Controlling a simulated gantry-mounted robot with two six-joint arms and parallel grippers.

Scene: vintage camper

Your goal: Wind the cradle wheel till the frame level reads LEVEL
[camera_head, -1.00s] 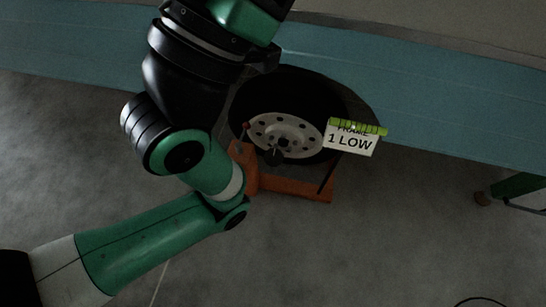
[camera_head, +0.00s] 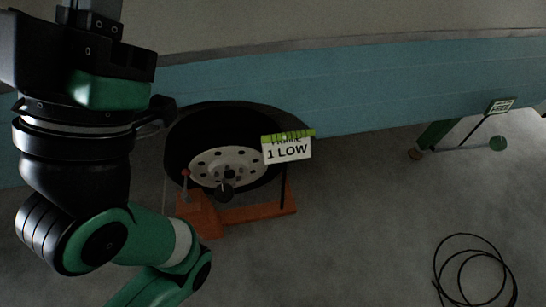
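A black tyre (camera_head: 190,130) with a pale, holed hub (camera_head: 242,157) stands upright against the blue camper side, left of centre. An orange cradle (camera_head: 255,213) sits on the floor under it. A dark round knob (camera_head: 225,192), perhaps the cradle wheel, shows in front of the hub's lower part. A small red ball (camera_head: 185,173) tops a thin post at the cradle's left. A white sign (camera_head: 287,150) with a green level strip (camera_head: 289,136) reads "1 LOW". My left arm fills the left side, apart from the cradle in the picture; I see no fingertips. My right gripper is out of view.
A green support leg (camera_head: 434,135) stands under the camper side at right. A black cable coil (camera_head: 470,262) lies at lower right. Grey floor between coil and cradle is clear.

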